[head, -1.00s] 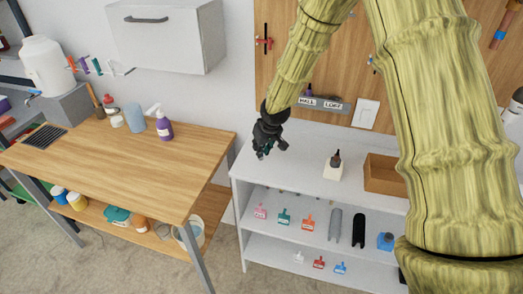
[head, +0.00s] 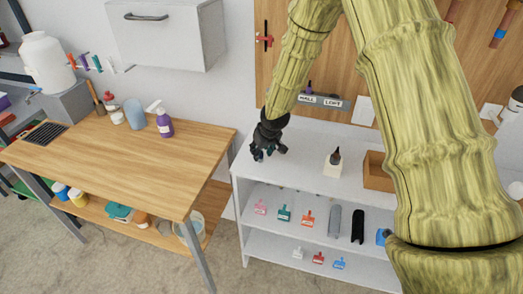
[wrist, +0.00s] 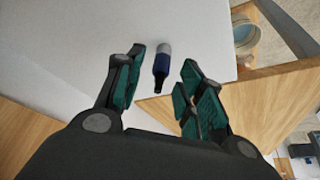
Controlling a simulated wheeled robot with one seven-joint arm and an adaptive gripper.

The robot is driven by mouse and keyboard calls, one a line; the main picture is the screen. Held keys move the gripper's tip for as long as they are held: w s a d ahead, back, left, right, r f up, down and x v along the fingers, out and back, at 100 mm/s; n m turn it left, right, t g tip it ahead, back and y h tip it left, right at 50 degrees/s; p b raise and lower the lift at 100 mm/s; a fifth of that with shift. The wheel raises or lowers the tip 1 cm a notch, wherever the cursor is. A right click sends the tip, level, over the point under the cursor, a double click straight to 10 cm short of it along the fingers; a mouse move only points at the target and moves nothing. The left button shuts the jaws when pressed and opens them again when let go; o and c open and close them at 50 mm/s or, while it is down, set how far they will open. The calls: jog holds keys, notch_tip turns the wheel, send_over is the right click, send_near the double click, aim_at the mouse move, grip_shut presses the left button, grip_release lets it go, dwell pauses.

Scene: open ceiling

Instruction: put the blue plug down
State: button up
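In the wrist view, the blue plug (wrist: 161,66) is a small dark blue piece with a grey end and a black tip. It lies against the white surface, in the gap between my fingers, with visible space on both sides. My gripper (wrist: 165,85) is open, and its green-padded fingers do not touch the plug. In the head view, my gripper (head: 266,155) is low over the left end of the white shelf unit's top (head: 305,152). The plug cannot be made out there.
On the white top, a dark-tipped item in a pale block (head: 333,164) and a brown box (head: 377,172) stand to the right. Wall labels (head: 322,101) are behind. A wooden table (head: 120,160) with a purple spray bottle (head: 163,123) is left. The top between gripper and block is clear.

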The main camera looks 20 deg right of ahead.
jog(key=shift+r, duration=0.25)
jog(key=b+v, duration=0.3)
jog(key=v, duration=0.8)
jog(key=shift+s+r, duration=0.15)
jog(key=shift+r, duration=0.25)
